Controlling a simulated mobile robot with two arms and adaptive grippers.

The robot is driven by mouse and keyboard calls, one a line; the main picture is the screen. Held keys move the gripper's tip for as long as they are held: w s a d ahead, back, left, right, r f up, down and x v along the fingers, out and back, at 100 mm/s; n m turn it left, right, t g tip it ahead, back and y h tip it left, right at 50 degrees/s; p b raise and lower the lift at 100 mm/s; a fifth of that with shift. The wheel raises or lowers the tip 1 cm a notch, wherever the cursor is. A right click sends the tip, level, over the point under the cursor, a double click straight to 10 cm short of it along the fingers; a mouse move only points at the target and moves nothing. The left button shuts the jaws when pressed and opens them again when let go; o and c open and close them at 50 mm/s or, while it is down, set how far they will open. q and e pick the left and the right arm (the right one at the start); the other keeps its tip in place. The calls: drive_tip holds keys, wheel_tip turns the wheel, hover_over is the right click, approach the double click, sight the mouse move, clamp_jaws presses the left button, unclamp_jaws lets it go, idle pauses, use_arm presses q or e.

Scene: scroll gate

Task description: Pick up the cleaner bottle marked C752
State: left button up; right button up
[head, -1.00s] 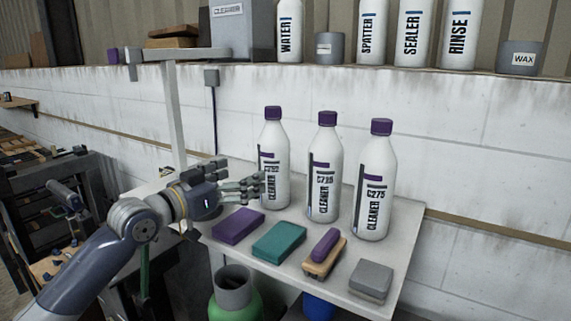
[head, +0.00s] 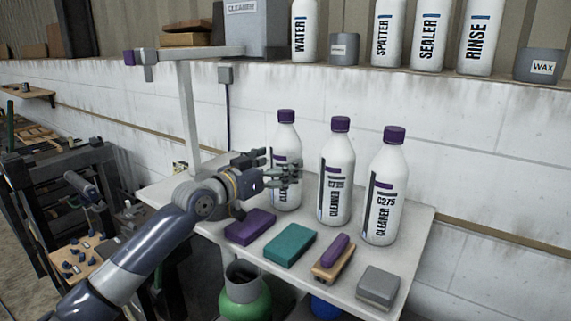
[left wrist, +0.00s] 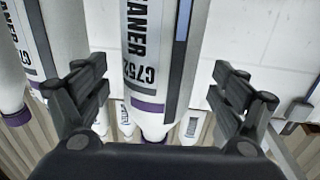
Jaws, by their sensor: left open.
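The cleaner bottle marked C752 (left wrist: 150,60) is white with a purple cap. In the left wrist view it appears upside down, between my open fingers (left wrist: 160,85), with a gap on each side. In the head view it is the leftmost of three upright bottles (head: 287,135) on the white table, and my left gripper (head: 290,172) covers much of its label. A middle bottle (head: 338,165), whose code is hard to read, and a right bottle marked C275 (head: 386,185) stand beside it. My right gripper is not in view.
A purple block (head: 250,227), a teal block (head: 290,244), a brush (head: 333,258) and a grey block (head: 378,287) lie along the table's front. A grey post (head: 188,105) stands at the back left. More bottles stand on the shelf above.

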use_arm(q)
drive_tip(key=shift+x, duration=1.5)
drive_tip(key=shift+s, duration=0.1)
drive_tip(key=c, duration=1.4)
drive_tip(key=shift+r, duration=0.15)
